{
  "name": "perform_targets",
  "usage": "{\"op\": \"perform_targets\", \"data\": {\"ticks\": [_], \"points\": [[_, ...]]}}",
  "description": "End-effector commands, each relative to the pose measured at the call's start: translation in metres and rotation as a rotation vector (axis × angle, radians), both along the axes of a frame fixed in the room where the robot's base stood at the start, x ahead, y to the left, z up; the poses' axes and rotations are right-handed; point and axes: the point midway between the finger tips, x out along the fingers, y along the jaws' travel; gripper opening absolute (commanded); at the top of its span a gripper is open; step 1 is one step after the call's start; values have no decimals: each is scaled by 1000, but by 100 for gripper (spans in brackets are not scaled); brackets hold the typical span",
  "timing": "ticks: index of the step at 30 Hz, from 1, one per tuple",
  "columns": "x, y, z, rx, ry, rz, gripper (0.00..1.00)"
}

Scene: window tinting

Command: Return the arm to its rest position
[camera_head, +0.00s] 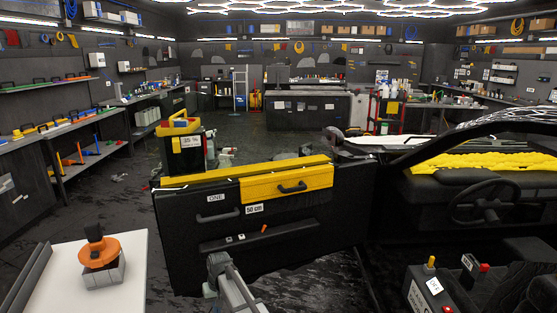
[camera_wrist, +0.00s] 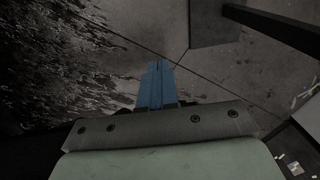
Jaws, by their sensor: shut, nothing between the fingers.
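My gripper (camera_wrist: 158,64) shows in the wrist view as two blue fingers side by side, shut with nothing between them. Below the fingers, the wrist view shows dark wet-looking floor and a paler slab, with no object at the fingertips. In the head view, a grey part of my arm rises from the bottom edge, left of centre, in front of the open car door (camera_head: 190,255). I cannot make out the fingertips there.
A white-topped table (camera_head: 55,285) at lower left bears an orange and black tool (camera_head: 98,250) on a grey block. The door has a yellow panel (camera_head: 300,178) with a handle. The car's steering wheel (camera_head: 483,202) is at right. Dark floor (camera_head: 120,205) lies open at left.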

Motion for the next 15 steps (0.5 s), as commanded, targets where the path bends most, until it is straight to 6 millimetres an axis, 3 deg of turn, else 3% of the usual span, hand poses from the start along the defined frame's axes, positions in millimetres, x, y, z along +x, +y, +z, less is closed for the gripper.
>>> {"op": "perform_targets", "data": {"ticks": [1,6,15], "points": [[-13,-23,-20,-15,20,-16,0],[-45,-84,-77,-56,77,-64,0],[-122,-184,-160,-119,180,-143,0]]}}
